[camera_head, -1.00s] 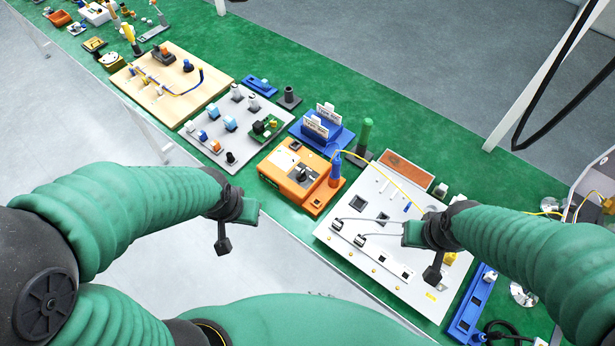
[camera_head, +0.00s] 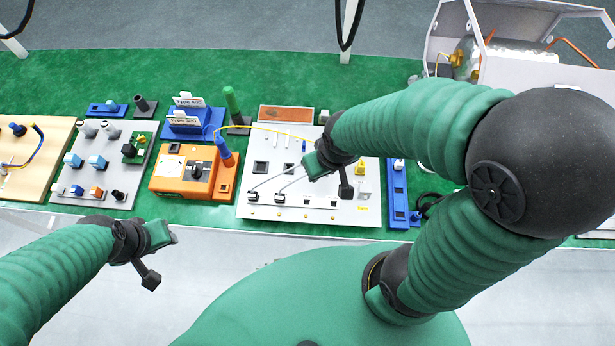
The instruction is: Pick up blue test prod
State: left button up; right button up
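The blue test prod (camera_head: 226,156) stands tilted in a holder at the right side of the orange meter box (camera_head: 184,174), with a yellow cable at its upper end. My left gripper (camera_head: 174,238) hangs in front of the table's near edge, below and left of the prod and well apart from it. My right gripper (camera_head: 308,168) is over the white panel (camera_head: 262,208), to the right of the prod and not touching it. The fingers of both grippers are too small and turned to show whether they are open. I see nothing held in either.
A blue rack with labelled cards (camera_head: 187,118) and a green cylinder (camera_head: 231,100) stand behind the meter. A grey board with switches (camera_head: 100,165) lies left of it. A blue strip (camera_head: 397,190) lies right of the white panel. Green mat (camera_head: 215,62) is clear at the back.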

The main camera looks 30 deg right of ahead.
aim_at(225, 152)
jog(key=j, duration=0.85)
jog(key=i+j, duration=0.15)
jog(key=j, duration=0.7)
jog(key=j+u, duration=0.05)
